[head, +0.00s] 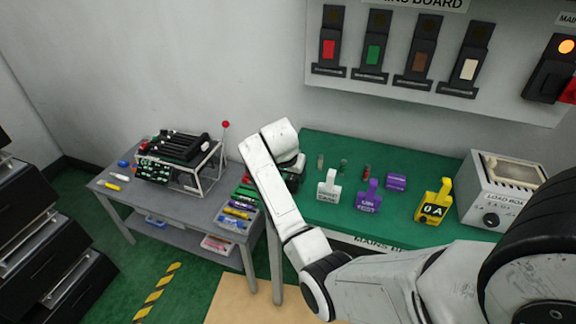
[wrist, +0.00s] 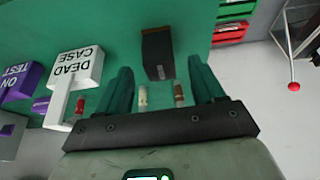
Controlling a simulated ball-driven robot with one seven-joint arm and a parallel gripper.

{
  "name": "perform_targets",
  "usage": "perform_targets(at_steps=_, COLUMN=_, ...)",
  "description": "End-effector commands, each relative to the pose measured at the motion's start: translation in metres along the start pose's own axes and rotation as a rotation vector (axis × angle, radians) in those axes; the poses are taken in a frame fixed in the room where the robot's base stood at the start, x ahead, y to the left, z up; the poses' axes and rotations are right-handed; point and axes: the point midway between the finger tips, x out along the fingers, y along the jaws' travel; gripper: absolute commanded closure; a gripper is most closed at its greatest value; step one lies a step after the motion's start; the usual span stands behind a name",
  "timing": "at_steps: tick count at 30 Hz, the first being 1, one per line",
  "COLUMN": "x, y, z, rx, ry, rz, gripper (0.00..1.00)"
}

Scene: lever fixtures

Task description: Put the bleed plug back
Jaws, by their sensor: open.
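I cannot tell for sure which thing is the bleed plug. In the wrist view my gripper (wrist: 160,75) is open, its two green fingers apart with nothing clamped. A dark block (wrist: 158,53) stands on the green bench beyond and between the fingertips. A small pale cylinder (wrist: 143,97) and a small brown cylinder (wrist: 179,94) show between the fingers near the palm; whether they touch the gripper is unclear. A red cylinder (wrist: 40,105) lies left. In the head view my forearm largely hides the gripper. Small grey (head: 320,161), green (head: 343,167) and red-brown (head: 366,172) cylinders stand to its right.
The green bench (head: 330,146) also holds a white "DEAD CASE" block (head: 328,190), purple blocks (head: 368,196), a yellow "0 A" block (head: 433,203) and a load box (head: 498,190). A grey table (head: 185,205) with a rack (head: 180,158) and red-ball lever (head: 225,124) stands left.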

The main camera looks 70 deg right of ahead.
Motion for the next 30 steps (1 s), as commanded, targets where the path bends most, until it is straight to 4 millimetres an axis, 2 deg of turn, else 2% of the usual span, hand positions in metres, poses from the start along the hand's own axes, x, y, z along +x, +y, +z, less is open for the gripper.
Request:
perform_targets(at_steps=3, x=-0.026, y=-0.001, z=0.000, rx=-0.001, ry=0.003, rz=-0.005, gripper=0.32)
perform_targets(at_steps=10, x=-0.066, y=-0.001, z=-0.001, rx=0.001, ry=0.002, rz=-0.003, gripper=0.32)
perform_targets(at_steps=15, x=-0.081, y=-0.001, z=0.000, rx=-0.001, ry=0.000, rz=-0.002, gripper=0.32)
perform_targets(at_steps=22, x=-0.082, y=0.000, z=0.006, rx=-0.017, ry=-0.004, rz=-0.002, gripper=0.32)
perform_targets(at_steps=23, x=-0.080, y=0.000, z=0.010, rx=-0.031, ry=-0.006, rz=-0.003, gripper=0.32)
perform_targets(at_steps=26, x=-0.070, y=0.000, z=0.041, rx=-0.131, ry=-0.021, rz=-0.017, gripper=0.32)
perform_targets(at_steps=29, x=-0.057, y=0.006, z=0.091, rx=-0.299, ry=-0.044, rz=-0.045, gripper=0.32)
perform_targets(at_steps=30, x=-0.053, y=0.010, z=0.114, rx=-0.379, ry=-0.056, rz=-0.060, gripper=0.32)
